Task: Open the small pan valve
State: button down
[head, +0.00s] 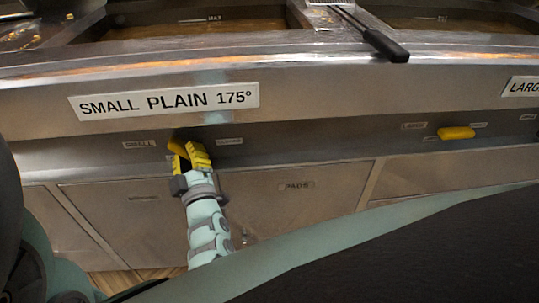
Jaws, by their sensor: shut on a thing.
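The small pan valve is a yellow handle (176,147) under the sign "SMALL PLAIN 175°" (163,101) on the steel front of the range. My gripper (187,152) reaches up to it from below, and its yellow-padded fingers are shut on the handle. The fingers hide most of the handle, so its exact angle is hard to tell. Small labels, too blurred to read surely, sit on either side of it.
A second yellow handle (456,133) lies level to the right, near the sign starting "LARG" (522,87). A black-handled utensil (385,45) overhangs the range's top edge. Cabinet doors (290,199) are below. A dark surface fills the lower right.

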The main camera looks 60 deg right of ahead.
jog(key=m+h, duration=0.1)
jog(key=m, duration=0.2)
jog(key=m+g+h, duration=0.1)
jog(key=m, duration=0.2)
jog(key=shift+f+h, duration=0.1)
jog(key=shift+h, duration=0.2)
jog(key=shift+m+g+h, duration=0.5)
jog(key=shift+m+h, duration=0.15)
jog(key=shift+m, duration=0.85)
jog(key=shift+m+g+h, duration=0.5)
jog(key=shift+m+h, duration=0.15)
jog(key=shift+m, duration=1.15)
jog(key=c, duration=0.8)
grip_release()
jog(key=shift+w, duration=0.1)
jog(key=v, duration=1.2)
